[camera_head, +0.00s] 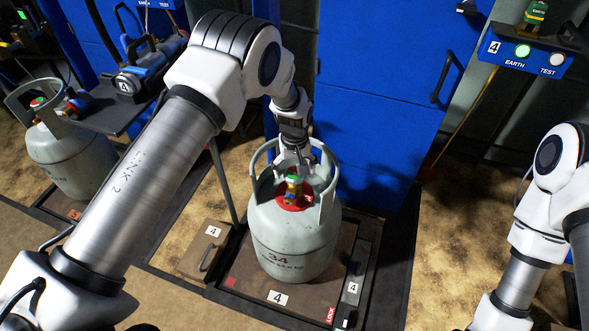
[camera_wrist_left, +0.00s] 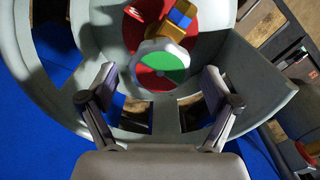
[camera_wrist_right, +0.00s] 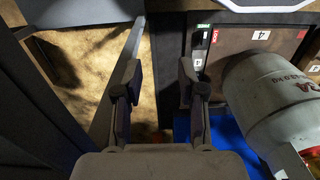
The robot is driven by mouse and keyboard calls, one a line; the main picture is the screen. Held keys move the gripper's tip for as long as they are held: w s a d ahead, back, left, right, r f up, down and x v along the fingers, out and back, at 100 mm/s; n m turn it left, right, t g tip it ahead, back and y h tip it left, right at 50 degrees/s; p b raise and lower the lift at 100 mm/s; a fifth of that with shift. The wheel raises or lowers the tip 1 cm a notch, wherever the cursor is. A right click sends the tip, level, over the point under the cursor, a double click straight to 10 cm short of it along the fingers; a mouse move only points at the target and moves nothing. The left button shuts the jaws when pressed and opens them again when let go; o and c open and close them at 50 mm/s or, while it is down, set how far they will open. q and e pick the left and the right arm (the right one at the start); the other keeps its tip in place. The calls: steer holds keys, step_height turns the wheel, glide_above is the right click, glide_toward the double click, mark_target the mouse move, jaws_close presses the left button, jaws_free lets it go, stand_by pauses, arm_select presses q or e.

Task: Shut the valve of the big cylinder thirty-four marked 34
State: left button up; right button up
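The grey cylinder marked 34 (camera_head: 290,240) stands upright on the scale platform with the 4 label. Its valve has a round green and white handwheel (camera_wrist_left: 160,65) and a brass body with a blue part, over a red disc, inside the collar. In the head view the handwheel (camera_head: 293,178) shows just below my left gripper (camera_head: 297,160). In the left wrist view my left gripper (camera_wrist_left: 160,98) is open, its fingers apart on either side below the handwheel, not touching it. My right gripper (camera_wrist_right: 160,85) is open and empty; the cylinder (camera_wrist_right: 265,95) shows to its right.
The cylinder's collar (camera_head: 328,180) surrounds the valve closely. Another grey cylinder (camera_head: 75,160) stands at the left. A brown box with a handle (camera_head: 205,250) lies beside the scale.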

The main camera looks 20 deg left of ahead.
arm_select(q)
steer(key=c, duration=0.9)
